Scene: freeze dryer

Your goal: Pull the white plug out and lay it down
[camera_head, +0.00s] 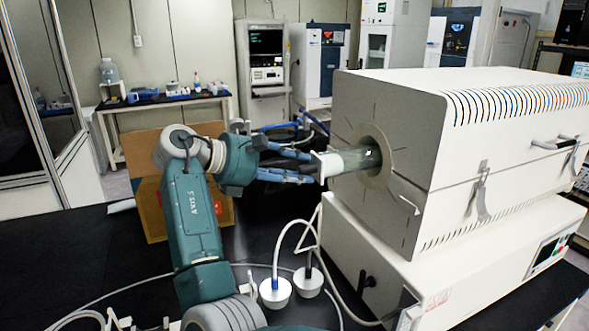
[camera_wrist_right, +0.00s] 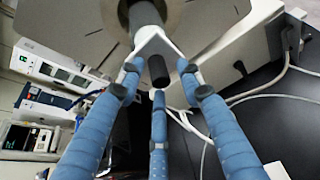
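The white plug (camera_head: 328,164) sits in the open end of the glass tube (camera_head: 362,158) that sticks out of the furnace's left face. In the right wrist view the plug (camera_wrist_right: 162,44) shows a white plate with a dark, round handle pointing toward me. My right gripper (camera_head: 306,167) is at the plug, its blue fingers pointing at it. My left gripper is not in view.
The cream furnace (camera_head: 390,125) fills the right side. Two round white plugs with cables (camera_head: 275,292) lie on the black table in front of it. A cardboard box (camera_head: 152,210) stands behind my right arm. The black table (camera_head: 60,255) is clear at the left.

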